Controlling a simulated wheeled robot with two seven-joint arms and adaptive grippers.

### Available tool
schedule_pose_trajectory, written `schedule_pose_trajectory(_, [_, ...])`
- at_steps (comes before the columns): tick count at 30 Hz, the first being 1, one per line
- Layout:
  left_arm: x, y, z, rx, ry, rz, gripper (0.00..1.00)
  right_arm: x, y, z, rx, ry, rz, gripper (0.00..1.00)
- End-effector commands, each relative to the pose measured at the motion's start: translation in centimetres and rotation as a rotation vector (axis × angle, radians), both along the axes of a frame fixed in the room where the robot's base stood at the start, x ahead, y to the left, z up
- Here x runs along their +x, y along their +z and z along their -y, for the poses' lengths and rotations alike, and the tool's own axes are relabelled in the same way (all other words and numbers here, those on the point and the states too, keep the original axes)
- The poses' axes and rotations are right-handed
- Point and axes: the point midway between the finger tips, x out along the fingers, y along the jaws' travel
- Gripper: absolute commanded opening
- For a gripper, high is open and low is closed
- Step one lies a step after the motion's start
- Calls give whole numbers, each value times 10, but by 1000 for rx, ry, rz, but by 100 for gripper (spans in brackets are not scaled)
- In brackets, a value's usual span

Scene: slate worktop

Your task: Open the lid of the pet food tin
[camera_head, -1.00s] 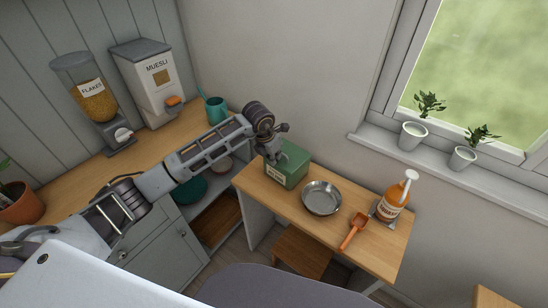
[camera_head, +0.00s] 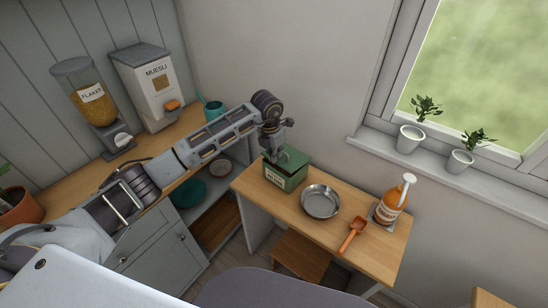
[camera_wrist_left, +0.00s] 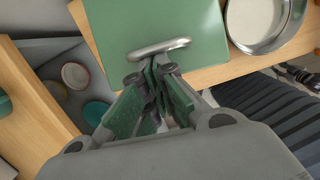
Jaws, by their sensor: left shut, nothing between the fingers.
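The pet food tin (camera_head: 291,182) is a green box with a pale label on its front, at the left end of the small wooden table. Its flat green lid (camera_wrist_left: 110,28) looks closed and carries a metal bar handle (camera_wrist_left: 160,48). My left gripper (camera_head: 273,156) points down at the tin's top. In the left wrist view the fingers (camera_wrist_left: 157,72) are shut with nothing between them. Their tips are right by the handle; I cannot tell whether they touch it. The arm hides part of the tin's top in the head view. My right gripper is not in view.
On the table (camera_head: 330,232) are a metal bowl (camera_head: 321,201), an orange scoop (camera_head: 352,236) and an orange pump bottle (camera_head: 391,204). A counter at the left holds flakes (camera_head: 92,98) and muesli (camera_head: 150,85) dispensers. Two potted plants stand on the windowsill.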

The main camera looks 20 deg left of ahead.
Motion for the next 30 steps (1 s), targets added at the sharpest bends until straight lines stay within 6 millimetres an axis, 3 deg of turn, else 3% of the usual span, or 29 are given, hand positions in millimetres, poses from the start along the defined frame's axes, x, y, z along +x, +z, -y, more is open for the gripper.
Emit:
schedule_pose_trajectory(18, [34, 42, 16, 0, 0, 4, 0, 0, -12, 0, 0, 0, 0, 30])
schedule_pose_trajectory(30, [59, 60, 28, 0, 0, 2, 0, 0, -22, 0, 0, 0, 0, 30])
